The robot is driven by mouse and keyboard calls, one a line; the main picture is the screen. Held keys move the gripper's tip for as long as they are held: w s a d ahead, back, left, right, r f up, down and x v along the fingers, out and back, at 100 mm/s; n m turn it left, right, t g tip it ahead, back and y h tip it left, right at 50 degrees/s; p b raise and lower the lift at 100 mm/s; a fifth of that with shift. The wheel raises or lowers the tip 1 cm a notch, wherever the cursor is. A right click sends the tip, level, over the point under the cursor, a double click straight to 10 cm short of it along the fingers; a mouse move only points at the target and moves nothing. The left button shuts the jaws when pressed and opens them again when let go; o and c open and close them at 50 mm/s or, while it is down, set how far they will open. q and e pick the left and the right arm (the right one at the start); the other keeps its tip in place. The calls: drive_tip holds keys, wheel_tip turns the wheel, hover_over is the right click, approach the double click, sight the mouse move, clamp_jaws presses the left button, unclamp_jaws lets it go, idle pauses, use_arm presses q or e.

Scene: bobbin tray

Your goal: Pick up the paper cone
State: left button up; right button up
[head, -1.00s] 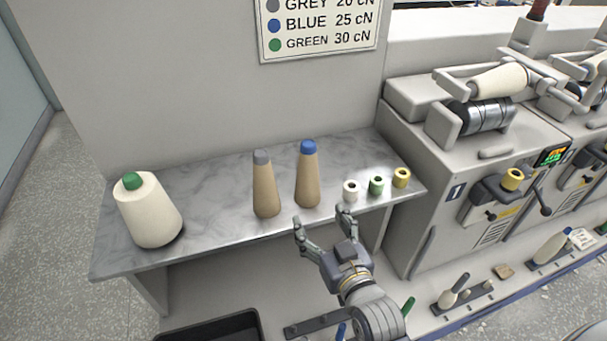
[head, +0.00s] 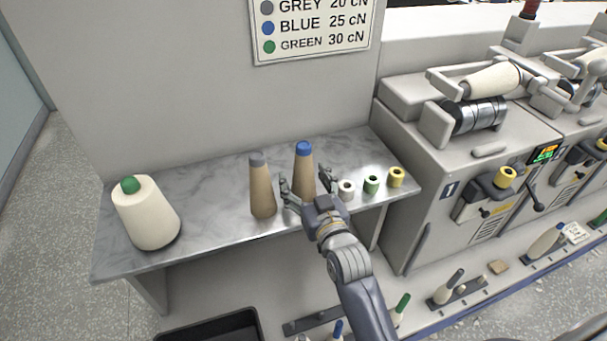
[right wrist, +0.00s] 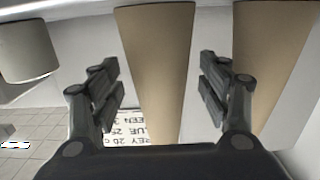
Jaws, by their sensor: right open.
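Two bare tan paper cones stand upright on the grey marbled shelf (head: 215,210): a grey-tipped one (head: 262,190) and, to its right, a blue-tipped one (head: 303,170). My right gripper (head: 306,186) is open at the blue-tipped cone, with one finger on each side of it. In the right wrist view, turned upside down, this cone (right wrist: 160,60) stands between the open fingers (right wrist: 158,82) with gaps on both sides, its tip hidden low in the picture. The grey-tipped cone (right wrist: 262,55) is partly behind the finger at right there. My left gripper is not in view.
A cream yarn cone with a green tip (head: 150,220) stands at the shelf's left end. White (head: 346,189), green (head: 371,185) and yellow (head: 396,177) small rolls sit to the right of my gripper. A tension sign (head: 312,28) is above; a winding machine (head: 430,165) stands right.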

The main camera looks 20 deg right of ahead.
drive_tip(key=shift+w, duration=0.45)
drive_tip(key=shift+s, duration=0.1)
drive_tip(key=shift+c, duration=0.2)
drive_tip(key=c, duration=1.1)
drive_tip(key=shift+c, duration=0.2)
